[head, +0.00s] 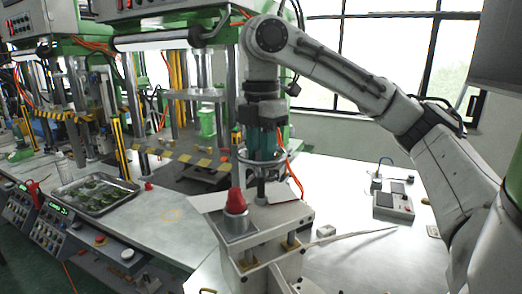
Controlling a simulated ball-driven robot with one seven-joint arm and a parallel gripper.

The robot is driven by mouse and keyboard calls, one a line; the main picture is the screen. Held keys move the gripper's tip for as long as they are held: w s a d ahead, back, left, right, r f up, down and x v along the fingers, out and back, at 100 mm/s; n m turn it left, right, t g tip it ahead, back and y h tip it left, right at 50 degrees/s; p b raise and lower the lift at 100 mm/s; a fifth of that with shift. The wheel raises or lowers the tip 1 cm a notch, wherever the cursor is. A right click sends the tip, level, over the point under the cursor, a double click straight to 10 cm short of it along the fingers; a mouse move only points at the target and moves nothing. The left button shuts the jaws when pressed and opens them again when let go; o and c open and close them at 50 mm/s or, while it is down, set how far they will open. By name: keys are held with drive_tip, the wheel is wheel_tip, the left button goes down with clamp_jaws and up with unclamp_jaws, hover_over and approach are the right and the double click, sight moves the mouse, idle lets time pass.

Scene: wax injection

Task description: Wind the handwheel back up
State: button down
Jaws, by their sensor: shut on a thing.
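The handwheel (258,167) is a silver ring near the middle of the head view, mounted above a grey bench press. My gripper (263,152), with dark and teal parts, points straight down over it. Its jaws are shut on the handwheel, and the fingertips are partly hidden by the ring. I cannot tell whether they grip the rim or the hub. Below the wheel a dark vertical shaft enters the press area.
A grey control box (394,201) sits on the white table to the right. A metal tray (97,194) with several green pieces lies on the left bench. Tall green machines with steel columns stand behind and left. The table right of the press is mostly clear.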

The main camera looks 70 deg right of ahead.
drive_tip(key=n, duration=1.2)
drive_tip(key=shift+n, duration=0.4)
idle(0.3)
drive_tip(key=c, duration=0.9)
unclamp_jaws()
drive_tip(key=shift+r, duration=0.1)
wheel_tip(320, 180, up, 11)
drive_tip(key=shift+f+b, duration=0.2)
drive_tip(key=shift+b, duration=0.1)
